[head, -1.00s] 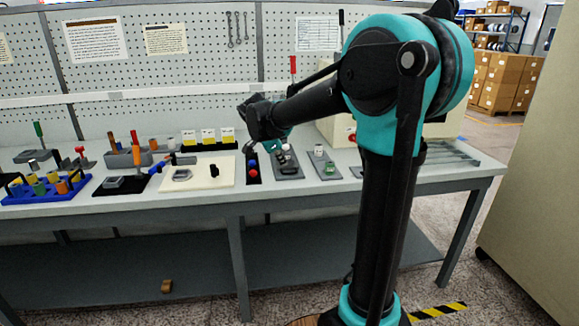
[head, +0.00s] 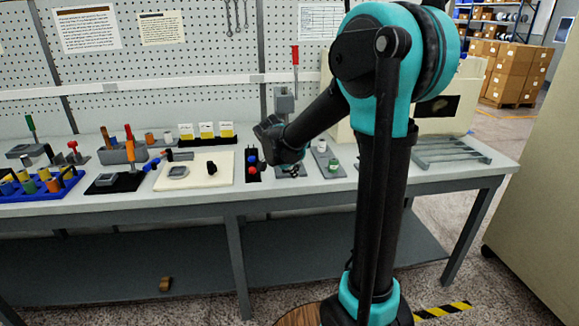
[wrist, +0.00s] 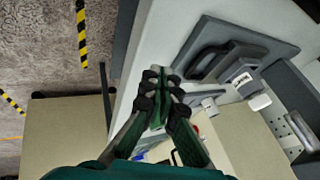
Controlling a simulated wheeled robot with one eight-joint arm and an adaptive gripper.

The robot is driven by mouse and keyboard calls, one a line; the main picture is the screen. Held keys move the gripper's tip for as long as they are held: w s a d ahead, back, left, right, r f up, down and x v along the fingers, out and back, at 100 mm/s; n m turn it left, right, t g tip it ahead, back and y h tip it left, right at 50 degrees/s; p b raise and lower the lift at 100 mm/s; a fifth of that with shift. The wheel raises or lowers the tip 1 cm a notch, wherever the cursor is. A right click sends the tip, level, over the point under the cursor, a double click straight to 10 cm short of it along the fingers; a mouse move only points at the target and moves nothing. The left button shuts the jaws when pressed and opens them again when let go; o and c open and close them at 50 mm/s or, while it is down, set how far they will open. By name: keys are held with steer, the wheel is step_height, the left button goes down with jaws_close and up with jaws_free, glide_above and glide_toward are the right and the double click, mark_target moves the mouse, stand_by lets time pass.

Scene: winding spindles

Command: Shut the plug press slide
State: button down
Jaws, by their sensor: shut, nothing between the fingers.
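A grey upright press (head: 284,101) with a red-handled lever (head: 295,56) stands at the back of the bench, right of the middle. I cannot tell which part is the slide.
A dark box with red and blue buttons (head: 252,163) sits left of my wrist. A cream board (head: 195,177) and a blue tray (head: 38,190) with several cylinders lie further left. A plate with a green-and-white part (head: 333,163) and a slotted grey rack (head: 450,152) are to the right.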

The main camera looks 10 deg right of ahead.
steer(key=shift+w+f, duration=0.2)
steer(key=shift+w, duration=0.75)
steer(key=shift+w+f, duration=0.15)
steer(key=shift+w, duration=0.8)
steer(key=w, duration=0.8)
steer(key=shift+w, duration=0.1)
